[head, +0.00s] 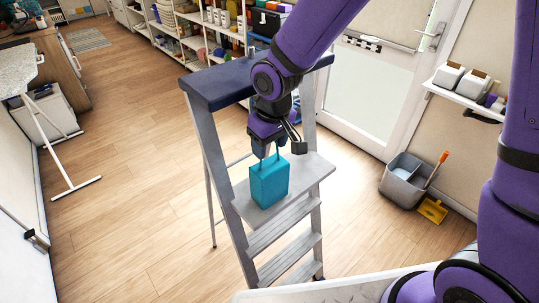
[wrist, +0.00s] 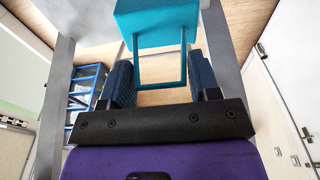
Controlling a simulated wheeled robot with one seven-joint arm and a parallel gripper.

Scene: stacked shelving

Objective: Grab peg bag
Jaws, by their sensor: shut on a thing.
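The peg bag is a teal box-shaped bag (head: 269,182) with a thin upright handle loop. In the head view it stands upright on, or just above, a grey step of the stepladder (head: 312,178); I cannot tell if it touches. My gripper (head: 268,153) is directly above it, fingers down at the handle. In the wrist view the teal bag (wrist: 157,20) shows at the top, its handle frame running between the two dark blue pads of my gripper (wrist: 160,85). My gripper is shut on the handle.
The ladder's dark blue top (head: 225,84) rises behind my gripper, with side rails close by. A grey bucket (head: 405,180) and yellow dustpan (head: 433,211) stand at right. Shelving (head: 190,30) lines the back. An ironing board (head: 45,125) stands at left. The wooden floor between is clear.

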